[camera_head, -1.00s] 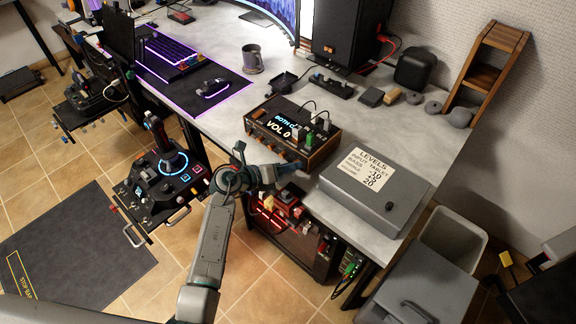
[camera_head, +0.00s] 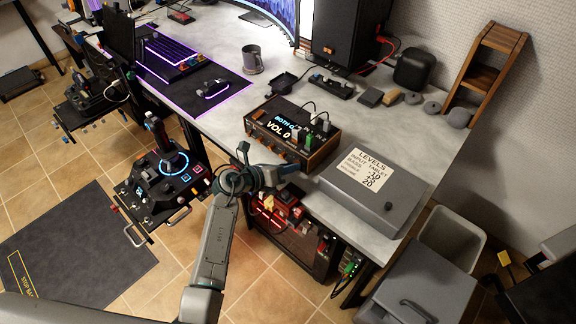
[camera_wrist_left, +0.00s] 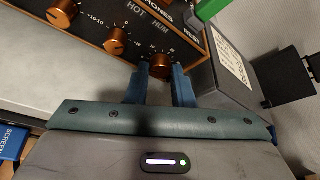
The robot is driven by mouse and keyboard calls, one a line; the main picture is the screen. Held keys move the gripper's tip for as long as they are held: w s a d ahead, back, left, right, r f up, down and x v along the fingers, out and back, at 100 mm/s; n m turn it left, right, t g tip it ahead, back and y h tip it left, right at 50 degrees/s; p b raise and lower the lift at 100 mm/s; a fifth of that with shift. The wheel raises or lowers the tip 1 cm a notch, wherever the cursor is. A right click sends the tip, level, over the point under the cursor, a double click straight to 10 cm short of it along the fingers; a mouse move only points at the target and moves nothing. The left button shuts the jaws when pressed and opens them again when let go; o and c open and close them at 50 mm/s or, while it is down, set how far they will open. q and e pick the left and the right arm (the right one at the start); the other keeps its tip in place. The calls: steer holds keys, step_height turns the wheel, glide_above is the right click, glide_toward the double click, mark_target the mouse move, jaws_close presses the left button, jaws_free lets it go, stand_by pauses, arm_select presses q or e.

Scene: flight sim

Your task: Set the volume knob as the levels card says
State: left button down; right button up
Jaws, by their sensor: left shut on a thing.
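The mixer box (camera_head: 300,135) stands at the desk's front edge in the head view, and its display reads VOL 0. Its front has a row of copper-coloured knobs; the wrist view shows one at the left (camera_wrist_left: 62,14) and one in the middle (camera_wrist_left: 116,40). My left gripper (camera_head: 290,170) is at the box's front, its blue fingers (camera_wrist_left: 161,72) shut on the rightmost visible knob (camera_wrist_left: 160,62). The levels card (camera_head: 367,172) lies on a grey case, with -10 and 20 readable. My right gripper is not in view.
The grey case (camera_head: 400,205) sits right of the mixer box, close to my left gripper. Cables and plugs rise from the box top. A mug (camera_head: 252,60) and a mouse (camera_head: 214,87) stand behind. A joystick panel (camera_head: 160,180) is left of my arm.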

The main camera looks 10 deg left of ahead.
arm_select(q)
steer(key=shift+r+m+y+p, duration=0.15)
steer(key=shift+m+y+p, duration=0.2)
steer(key=shift+m, duration=0.15)
steer(key=shift+s+d+m+t+y+p, duration=0.15)
steer(key=shift+m+t+y+p, duration=0.15)
steer(key=shift+m, duration=0.7)
steer(key=shift+m+y+p, duration=0.3)
steer(key=shift+y+p, duration=0.05)
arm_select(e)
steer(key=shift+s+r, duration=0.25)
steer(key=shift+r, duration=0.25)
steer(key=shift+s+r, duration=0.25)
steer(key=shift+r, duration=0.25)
arm_select(q)
steer(key=shift+t, duration=0.3)
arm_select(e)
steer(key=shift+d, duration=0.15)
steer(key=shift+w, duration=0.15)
arm_select(q)
steer(key=c, duration=1.3)
jaws_free()
steer(key=shift+o, duration=0.2)
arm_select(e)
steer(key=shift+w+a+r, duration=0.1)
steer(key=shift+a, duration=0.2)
